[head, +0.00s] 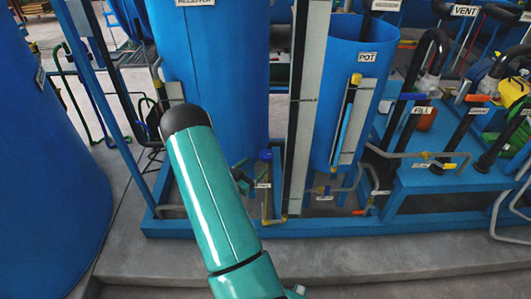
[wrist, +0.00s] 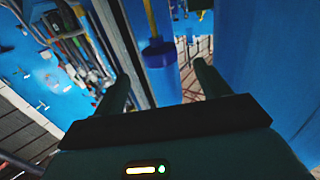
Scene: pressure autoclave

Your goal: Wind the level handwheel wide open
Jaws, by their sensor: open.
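A small blue cap-like handle (head: 265,155) stands on a thin upright stem in front of the vessels in the head view. A tag (head: 263,185) below it is too small to read, so I cannot confirm it is the level handwheel. In the wrist view, a blue round piece (wrist: 159,54) on a yellow stem shows between my fingers, probably the same handle. My gripper (wrist: 163,72) is open, with one finger on each side of that piece in the picture. I see no contact, and the depth gap is unclear. My arm hides most of the gripper in the head view.
The tall receiver vessel (head: 222,75) and the pot (head: 340,105) stand behind on a blue skid frame (head: 330,229). A grey post (head: 305,110) rises right beside the handle. Fill and vent piping crowds the right. The concrete plinth (head: 330,262) in front is clear.

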